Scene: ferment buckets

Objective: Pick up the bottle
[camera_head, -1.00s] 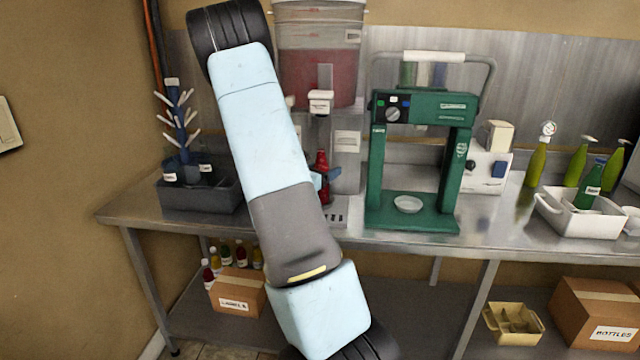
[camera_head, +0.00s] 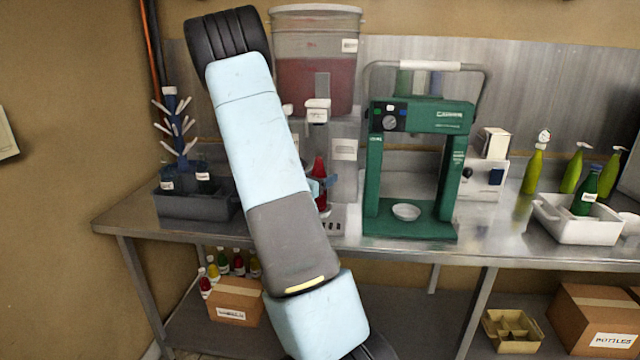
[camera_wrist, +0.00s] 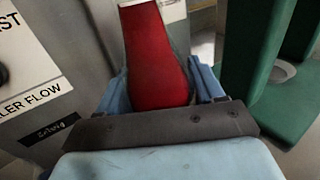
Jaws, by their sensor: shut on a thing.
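A red bottle (camera_head: 319,184) stands under the spout of the filling stand on the steel bench, partly behind my arm. In the wrist view the red bottle (camera_wrist: 156,58) is between the two blue fingers of my gripper (camera_wrist: 160,92), which is shut on it. In the head view only a small blue part of my gripper (camera_head: 322,187) shows beside the bottle. The bottle looks upright in the head view. Its base is hard to make out, so I cannot tell if it touches the stand.
A clear bucket of red liquid (camera_head: 316,70) stands behind. A green machine (camera_head: 420,165) is close on the right. A grey crate with a blue drying rack (camera_head: 190,205) is on the left. A white tray (camera_head: 577,228) holds a green bottle (camera_head: 585,195) farther right.

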